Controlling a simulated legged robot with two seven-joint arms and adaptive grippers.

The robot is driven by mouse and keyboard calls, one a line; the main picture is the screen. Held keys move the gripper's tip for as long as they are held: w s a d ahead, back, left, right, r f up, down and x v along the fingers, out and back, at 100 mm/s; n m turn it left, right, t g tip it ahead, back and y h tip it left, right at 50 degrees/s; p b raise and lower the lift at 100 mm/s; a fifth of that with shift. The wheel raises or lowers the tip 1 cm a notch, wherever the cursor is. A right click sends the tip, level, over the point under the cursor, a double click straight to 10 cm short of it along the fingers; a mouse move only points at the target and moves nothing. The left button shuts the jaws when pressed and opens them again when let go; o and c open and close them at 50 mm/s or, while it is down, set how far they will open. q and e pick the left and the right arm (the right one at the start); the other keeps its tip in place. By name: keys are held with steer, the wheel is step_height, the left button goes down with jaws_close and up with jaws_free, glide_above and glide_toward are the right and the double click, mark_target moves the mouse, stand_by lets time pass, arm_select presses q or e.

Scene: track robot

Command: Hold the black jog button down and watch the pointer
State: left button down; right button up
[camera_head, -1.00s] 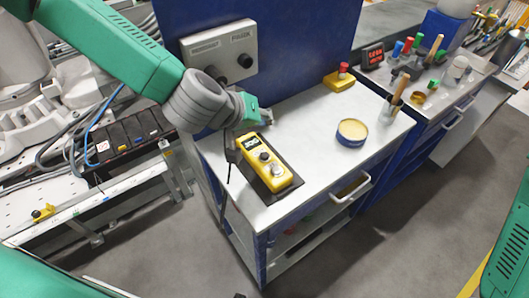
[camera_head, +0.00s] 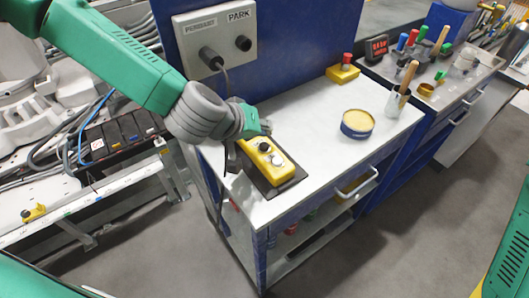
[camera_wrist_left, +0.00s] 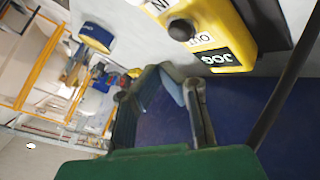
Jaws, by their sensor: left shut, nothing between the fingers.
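The yellow pendant (camera_head: 284,171) lies on a dark pad on the white cart top. In the left wrist view the pendant (camera_wrist_left: 222,25) shows a JOG label, an OUT label and the black button (camera_wrist_left: 181,30). My left gripper (camera_head: 248,132) is at the pendant's far end, hiding its JOG label in the head view. Its fingers (camera_wrist_left: 178,80) are shut and empty, apart from the black button. I see no pointer. My right gripper is not in view.
A grey box (camera_head: 215,42) marked PENDANT and PARK stands behind, with a cable from it. A round yellow-topped tin (camera_head: 357,123), a yellow box with a red button (camera_head: 343,73) and a tool cup (camera_head: 395,102) stand right. The cart top's middle is clear.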

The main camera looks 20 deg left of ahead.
mark_target(264, 145)
arm_select(q)
steer(key=shift+f+b, duration=0.3)
steer(key=shift+f, duration=0.5)
steer(key=shift+f, duration=0.1)
stand_by(0.8)
steer(key=shift+d+f, duration=0.1)
steer(key=shift+f, duration=0.1)
steer(key=shift+s+f+b, duration=0.1)
steer(key=shift+f+b, duration=0.3)
steer(key=shift+f, duration=0.1)
stand_by(0.6)
stand_by(3.7)
steer(key=shift+r+p, duration=0.9)
steer(key=shift+r, duration=0.1)
step_height(264, 145, up, 5)
steer(key=p, duration=0.4)
steer(key=shift+p, duration=0.3)
